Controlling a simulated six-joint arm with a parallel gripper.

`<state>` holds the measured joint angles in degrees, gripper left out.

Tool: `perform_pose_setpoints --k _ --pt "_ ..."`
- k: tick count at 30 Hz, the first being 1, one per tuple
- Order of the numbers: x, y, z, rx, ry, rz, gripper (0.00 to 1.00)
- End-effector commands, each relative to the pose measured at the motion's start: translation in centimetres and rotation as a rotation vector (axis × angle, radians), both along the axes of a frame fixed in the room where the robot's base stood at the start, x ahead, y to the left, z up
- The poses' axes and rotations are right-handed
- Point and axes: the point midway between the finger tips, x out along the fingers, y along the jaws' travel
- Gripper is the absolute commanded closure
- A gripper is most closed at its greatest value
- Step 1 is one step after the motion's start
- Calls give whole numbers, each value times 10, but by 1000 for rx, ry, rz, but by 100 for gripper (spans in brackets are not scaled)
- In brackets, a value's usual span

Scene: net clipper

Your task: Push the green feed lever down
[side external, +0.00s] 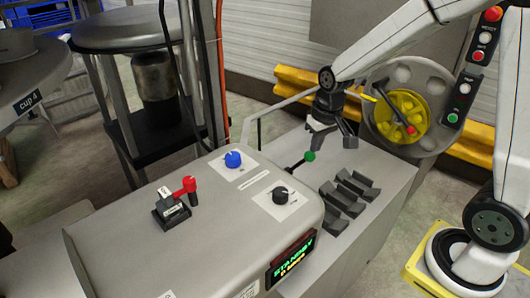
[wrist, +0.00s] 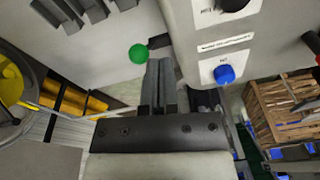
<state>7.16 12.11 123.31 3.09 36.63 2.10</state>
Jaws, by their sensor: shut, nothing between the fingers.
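The green feed lever has a round green knob (side external: 310,156) on a thin dark stem at the end of the grey machine housing. The stem slants up from its base to the knob. My gripper (side external: 316,143) is just above the knob in the side view, with its fingers shut and empty. In the wrist view the shut fingers (wrist: 158,66) point up the picture, and the green knob (wrist: 138,53) is just left of their tips. I cannot tell whether the fingertips touch the knob. The lever's stem is mostly hidden in the wrist view.
A blue knob (side external: 233,159), a black knob (side external: 281,194) and a red-handled lever (side external: 188,187) stand on the housing. Dark grey blocks (side external: 348,192) lie on the bench beside it. A wheel with a yellow hub (side external: 402,115) stands behind. A display (side external: 292,260) reads STANDBY.

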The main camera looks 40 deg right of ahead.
Motion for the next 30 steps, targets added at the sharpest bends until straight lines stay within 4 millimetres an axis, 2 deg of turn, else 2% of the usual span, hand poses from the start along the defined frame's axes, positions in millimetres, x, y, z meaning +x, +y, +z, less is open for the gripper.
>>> perform_pose_setpoints --k 9,18,24,30 --pt "50 -35 17 44 49 -112 100" --pt "86 -70 31 89 93 -205 100" --pt "100 -87 38 113 113 -244 100" --pt "105 -94 40 123 122 -259 100"
